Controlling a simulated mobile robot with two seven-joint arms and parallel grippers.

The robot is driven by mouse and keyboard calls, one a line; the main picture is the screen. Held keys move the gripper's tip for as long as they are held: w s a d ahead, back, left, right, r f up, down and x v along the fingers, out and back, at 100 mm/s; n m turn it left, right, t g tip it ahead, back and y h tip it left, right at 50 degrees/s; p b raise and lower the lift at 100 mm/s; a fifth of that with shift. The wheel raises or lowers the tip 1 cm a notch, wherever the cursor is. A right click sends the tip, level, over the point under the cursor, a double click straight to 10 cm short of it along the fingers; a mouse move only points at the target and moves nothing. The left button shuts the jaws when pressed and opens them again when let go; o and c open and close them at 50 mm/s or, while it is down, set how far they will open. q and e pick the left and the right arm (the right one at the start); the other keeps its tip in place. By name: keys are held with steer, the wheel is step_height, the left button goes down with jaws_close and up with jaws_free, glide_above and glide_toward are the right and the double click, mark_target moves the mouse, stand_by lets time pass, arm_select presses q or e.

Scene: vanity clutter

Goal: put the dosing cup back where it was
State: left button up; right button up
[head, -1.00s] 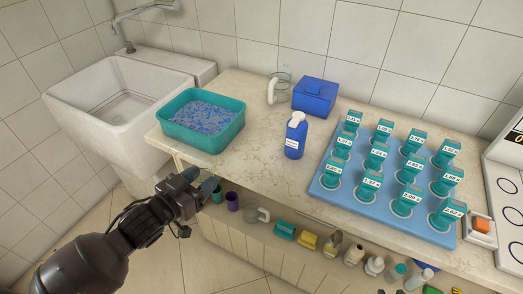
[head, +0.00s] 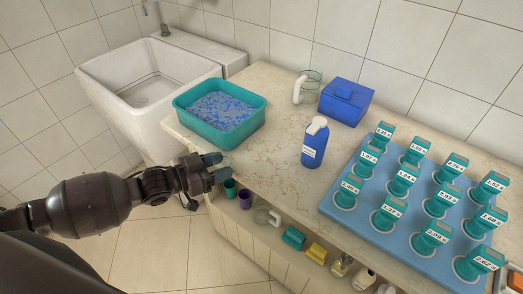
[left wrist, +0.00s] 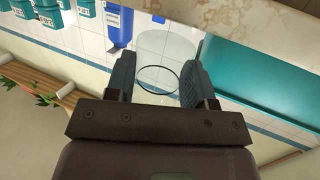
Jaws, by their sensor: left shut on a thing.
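My left gripper (head: 218,168) is at the counter's front edge, just in front of the teal tub. In the left wrist view my left gripper (left wrist: 160,80) is shut on a clear, see-through cup (left wrist: 167,48), which I take for the dosing cup. Its dark round rim shows between the two fingers. In the head view the cup cannot be made out at the fingers. My right gripper is in neither view.
The teal tub (head: 246,122) holds blue-white bits. A blue bottle (head: 314,148), a clear jug (head: 312,80), a blue box (head: 345,103) and a blue tray (head: 335,205) of teal-topped items stand on the counter. Below are a teal cup (head: 230,188) and a purple cup (head: 245,198).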

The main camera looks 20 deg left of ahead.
mark_target(260, 159)
arm_select(q)
steer(key=x, duration=0.4)
steer(key=r+x, duration=0.1)
steer(key=x, duration=0.3)
steer(key=r+x, duration=0.1)
steer(key=x, duration=0.3)
steer(key=shift+w+d+f+b, duration=0.1)
steer(key=shift+w+d+b, duration=0.1)
steer(key=shift+b, duration=0.1)
steer(key=shift+f, duration=0.3)
steer(key=shift+s+a, duration=0.15)
steer(key=shift+f, duration=0.15)
steer(key=o, duration=0.9)
steer(key=shift+o, duration=0.2)
steer(key=shift+r, duration=0.2)
steer(key=p+v, duration=0.1)
steer(key=v, duration=1.1)
